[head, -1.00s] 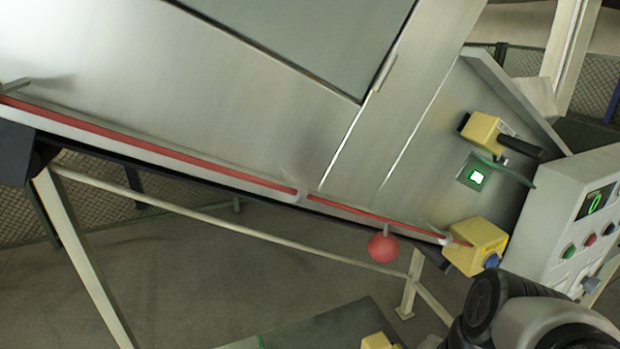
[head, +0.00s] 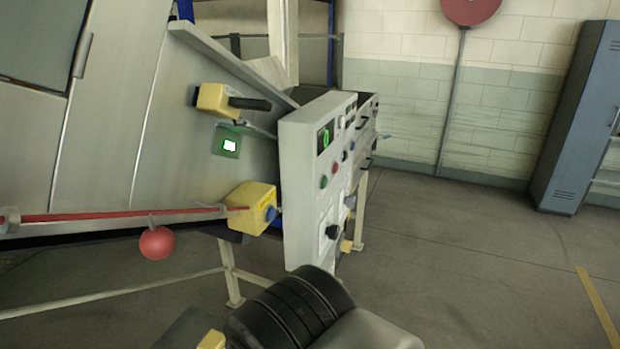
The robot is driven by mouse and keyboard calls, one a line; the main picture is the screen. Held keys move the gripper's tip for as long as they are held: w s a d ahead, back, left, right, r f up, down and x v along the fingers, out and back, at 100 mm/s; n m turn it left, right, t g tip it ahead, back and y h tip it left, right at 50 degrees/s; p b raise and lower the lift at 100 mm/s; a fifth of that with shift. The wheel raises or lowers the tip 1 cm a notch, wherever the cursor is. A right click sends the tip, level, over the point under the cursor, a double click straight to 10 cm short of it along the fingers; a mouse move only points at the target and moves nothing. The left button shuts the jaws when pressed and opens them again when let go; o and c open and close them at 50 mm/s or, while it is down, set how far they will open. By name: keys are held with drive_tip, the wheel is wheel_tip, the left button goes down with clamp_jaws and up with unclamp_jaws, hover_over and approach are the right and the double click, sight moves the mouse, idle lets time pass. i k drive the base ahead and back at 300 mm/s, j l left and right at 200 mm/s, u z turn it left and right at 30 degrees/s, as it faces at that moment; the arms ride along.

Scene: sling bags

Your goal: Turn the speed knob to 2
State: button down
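A light grey control box (head: 302,190) stands at the middle of the head view, seen at a steep angle. It has a dark display with a green 0 (head: 326,138), a green button (head: 323,181), a red button (head: 334,168) and a dark knob (head: 332,232) lower on its face. I cannot read any marks around the knob or tell for sure that it is the speed knob. My arm's black and grey links show at the bottom middle, below the box. My gripper is not in view.
Left of the box is a metal machine with a yellow switch (head: 215,98), a yellow unit (head: 250,208), a red cord and a red ball (head: 157,243). A blue locker (head: 578,120) stands at the right. The floor at right is clear.

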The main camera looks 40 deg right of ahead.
sight(332, 231)
drive_tip(key=l+z, duration=0.1)
drive_tip(key=z, duration=0.3)
drive_tip(key=l+z, duration=0.1)
drive_tip(key=z, duration=0.75)
drive_tip(key=i+l, duration=0.05)
